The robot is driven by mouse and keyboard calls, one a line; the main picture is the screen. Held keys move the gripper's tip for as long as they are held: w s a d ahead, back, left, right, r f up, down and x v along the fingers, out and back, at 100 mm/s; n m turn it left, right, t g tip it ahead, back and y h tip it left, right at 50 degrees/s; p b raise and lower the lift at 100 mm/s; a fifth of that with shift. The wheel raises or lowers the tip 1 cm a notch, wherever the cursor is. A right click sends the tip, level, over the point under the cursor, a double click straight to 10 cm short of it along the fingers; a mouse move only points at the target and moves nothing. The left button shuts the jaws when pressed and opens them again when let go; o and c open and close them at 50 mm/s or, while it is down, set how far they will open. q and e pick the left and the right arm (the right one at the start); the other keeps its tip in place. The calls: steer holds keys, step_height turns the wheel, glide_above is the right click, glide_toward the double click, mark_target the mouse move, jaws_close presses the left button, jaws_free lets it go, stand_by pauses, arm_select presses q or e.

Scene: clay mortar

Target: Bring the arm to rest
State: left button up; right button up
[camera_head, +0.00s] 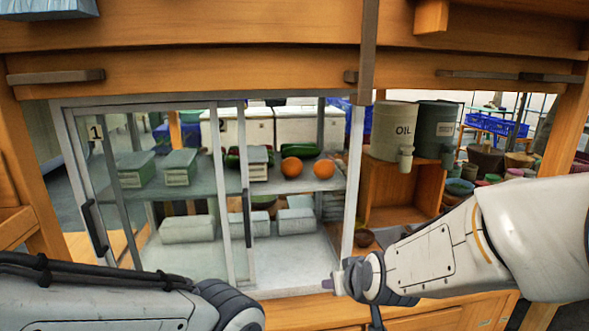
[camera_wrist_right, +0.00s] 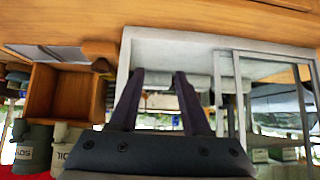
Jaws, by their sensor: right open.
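My right arm comes in from the right in the head view. Its gripper (camera_head: 345,280) is at the front of the glass-fronted cabinet (camera_head: 350,185), near the lower right corner of its frame. In the right wrist view the two dark fingers (camera_wrist_right: 159,75) are apart with nothing between them. That view looks upside down, with the cabinet frame beyond the fingertips. My left arm crosses the lower left of the head view, but its gripper is out of the picture.
The cabinet holds oranges (camera_head: 308,169), green vegetables and boxes behind sliding glass doors (camera_head: 185,200). An oil container (camera_head: 392,132) and a dark container (camera_head: 436,130) stand right of it on a wooden box (camera_head: 385,195). Blue crates (camera_head: 495,126) stand farther back.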

steer(key=s+d+f+m+g+h, duration=0.2)
steer(key=s+d+f+g, duration=0.4)
steer(key=s+d+f, duration=0.5)
steer(key=s+a+r+n+g+y+p, duration=0.1)
steer(key=s+a+r+n+g+p, duration=0.1)
steer(key=s+a+r+n, duration=0.5)
steer(key=s+a+r+g, duration=0.1)
steer(key=s+a+r, duration=0.2)
steer(key=s+a, duration=0.4)
steer(key=shift+s+a+r, duration=0.25)
steer(key=shift+s+a, duration=0.05)
steer(key=shift+a, duration=0.35)
